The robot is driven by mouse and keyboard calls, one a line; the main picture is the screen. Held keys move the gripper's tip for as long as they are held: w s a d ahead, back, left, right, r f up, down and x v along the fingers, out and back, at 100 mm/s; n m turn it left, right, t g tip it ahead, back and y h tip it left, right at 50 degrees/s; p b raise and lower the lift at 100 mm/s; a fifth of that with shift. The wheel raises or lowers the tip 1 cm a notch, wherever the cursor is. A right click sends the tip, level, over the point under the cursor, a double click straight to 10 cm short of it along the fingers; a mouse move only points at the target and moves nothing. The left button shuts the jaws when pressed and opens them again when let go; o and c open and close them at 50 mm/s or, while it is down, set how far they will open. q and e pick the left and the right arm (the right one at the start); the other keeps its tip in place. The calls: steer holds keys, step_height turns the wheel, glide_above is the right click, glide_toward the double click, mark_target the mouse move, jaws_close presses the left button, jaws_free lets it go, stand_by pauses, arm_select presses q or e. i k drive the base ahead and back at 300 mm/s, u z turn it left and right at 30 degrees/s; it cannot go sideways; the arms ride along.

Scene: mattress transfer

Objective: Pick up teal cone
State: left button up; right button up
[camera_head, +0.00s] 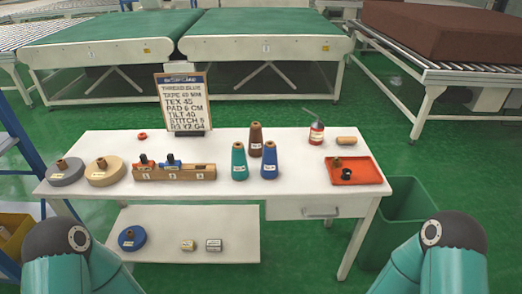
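The teal cone (239,163) stands upright on the white table (300,186), near the middle, with a white label on its front. A blue cone (270,163) stands upright just right of it. A brown cone (256,138) stands upright behind and between the two. Only parts of my two arms show, at the bottom left and bottom right corners. Neither gripper is in view.
A wooden rack (172,175) and two discs (104,172) lie on the left. A sign (183,105) stands behind. On the right are an orange-red tray (345,178), a red can (317,134) and a wooden piece (347,141). The table front before the cones is clear.

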mark_target(239, 170)
steer(key=u, duration=0.05)
steer(key=i, duration=0.95)
steer(key=u, duration=0.55)
